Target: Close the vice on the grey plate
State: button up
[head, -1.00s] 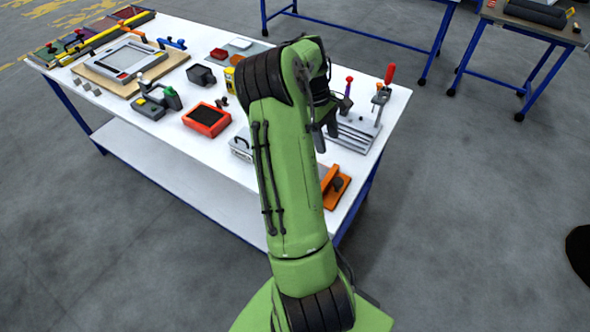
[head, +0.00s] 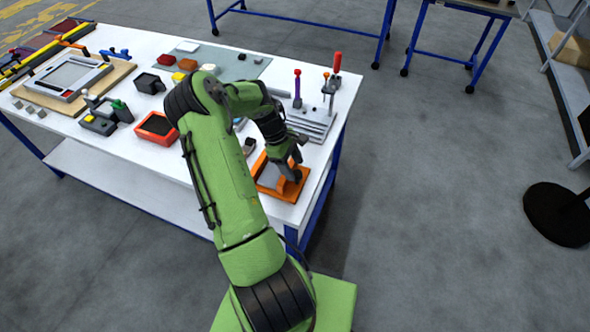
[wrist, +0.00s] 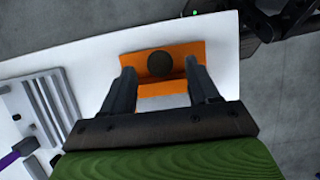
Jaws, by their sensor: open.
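The orange vice (head: 290,190) lies at the near right corner of the white table. It also shows in the wrist view (wrist: 188,50), with a dark round knob (wrist: 160,63) on it. The grey plate (head: 269,177) lies within the orange vice. Part of the plate shows pale between my fingers in the wrist view (wrist: 165,101). My gripper (wrist: 158,70) is open above the vice, its fingers on either side of the knob in the picture. I cannot tell whether they touch it. In the head view my gripper (head: 294,173) hides part of the vice.
A red tray (head: 156,128) and a black bin (head: 150,84) stand to the left. The table's right edge is close by.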

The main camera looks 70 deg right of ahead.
jog(key=shift+x, duration=1.3)
jog(key=c, duration=1)
jog(key=m, duration=0.1)
jog(key=m+y+b, duration=0.1)
jog(key=m, duration=0.1)
jog(key=shift+d+f+b, duration=0.15)
jog(key=shift+d+b, duration=0.05)
jog(key=shift+b, duration=0.1)
jog(key=shift+a+m+t+y, duration=0.1)
jog(key=shift+m+t+y, duration=0.2)
jog(key=shift+m, duration=0.4)
jog(key=o, duration=1)
